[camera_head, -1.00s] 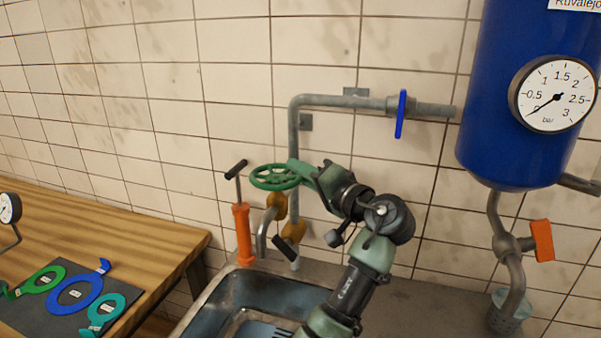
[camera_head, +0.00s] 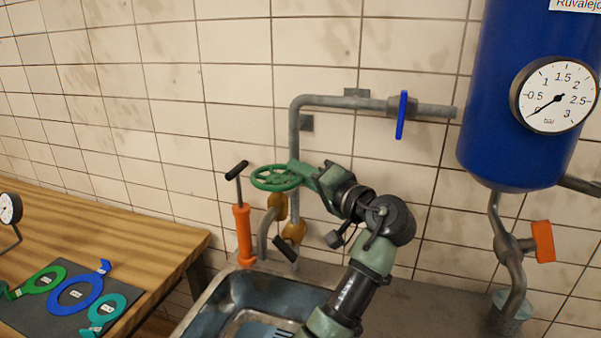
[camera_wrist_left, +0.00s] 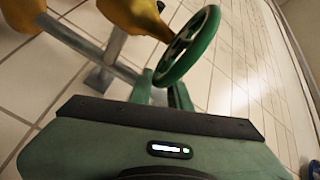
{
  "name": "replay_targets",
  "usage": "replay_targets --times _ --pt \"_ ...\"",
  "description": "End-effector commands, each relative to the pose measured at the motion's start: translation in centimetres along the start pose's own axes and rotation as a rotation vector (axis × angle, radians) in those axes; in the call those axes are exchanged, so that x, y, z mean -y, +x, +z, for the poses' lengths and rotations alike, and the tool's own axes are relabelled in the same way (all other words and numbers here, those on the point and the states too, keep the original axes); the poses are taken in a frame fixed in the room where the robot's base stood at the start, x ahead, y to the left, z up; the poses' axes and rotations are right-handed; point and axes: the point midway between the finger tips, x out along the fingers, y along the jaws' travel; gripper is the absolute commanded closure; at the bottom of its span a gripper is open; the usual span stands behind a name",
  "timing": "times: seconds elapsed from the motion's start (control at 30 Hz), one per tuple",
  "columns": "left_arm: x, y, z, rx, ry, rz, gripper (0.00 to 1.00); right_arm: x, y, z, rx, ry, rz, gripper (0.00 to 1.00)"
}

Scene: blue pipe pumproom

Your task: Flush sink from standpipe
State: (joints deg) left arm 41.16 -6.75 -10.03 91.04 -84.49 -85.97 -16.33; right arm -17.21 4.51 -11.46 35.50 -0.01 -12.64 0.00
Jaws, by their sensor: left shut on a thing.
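The green handwheel (camera_head: 276,177) sits on the standpipe's brass valve above the back of the sink (camera_head: 232,295). My left gripper (camera_head: 303,170) is shut on the right side of its rim. A spout (camera_head: 264,232) bends down over the sink's back edge; I cannot make out any water. My right gripper is out of view.
An orange hand pump (camera_head: 243,233) stands left of the valve. A blue tank (camera_head: 520,60) with a gauge (camera_head: 553,96) hangs at right, above an orange-handled valve (camera_head: 542,241). A wooden bench (camera_head: 110,235) at left holds coloured ring tags on a dark mat (camera_head: 32,318).

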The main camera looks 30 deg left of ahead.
Motion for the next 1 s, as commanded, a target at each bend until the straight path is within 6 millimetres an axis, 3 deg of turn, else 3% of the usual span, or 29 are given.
replay_targets --times 0.03,0.4,0.43,0.47,0.5,0.87,1.0 --pt "-0.8 -0.1 0.4 0.008 0.009 0.013 1.0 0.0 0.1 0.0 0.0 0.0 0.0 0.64" --pt "-0.9 -0.1 0.4 0.008 0.01 0.015 1.0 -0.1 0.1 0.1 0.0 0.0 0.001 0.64" --pt "-0.9 -0.1 0.4 0.008 0.01 0.015 0.76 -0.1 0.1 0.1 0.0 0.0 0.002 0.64" --pt "-0.9 -0.1 0.4 0.009 0.01 0.015 0.68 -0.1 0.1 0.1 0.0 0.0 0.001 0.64" --pt "-0.9 -0.1 0.4 0.009 0.01 0.014 0.66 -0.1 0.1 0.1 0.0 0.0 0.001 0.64" --pt "-0.4 -0.1 0.2 0.004 0.004 0.006 0.66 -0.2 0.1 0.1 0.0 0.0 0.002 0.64" --pt "-0.5 -1.1 0.2 0.002 0.003 0.008 0.66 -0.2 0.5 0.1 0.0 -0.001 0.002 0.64"
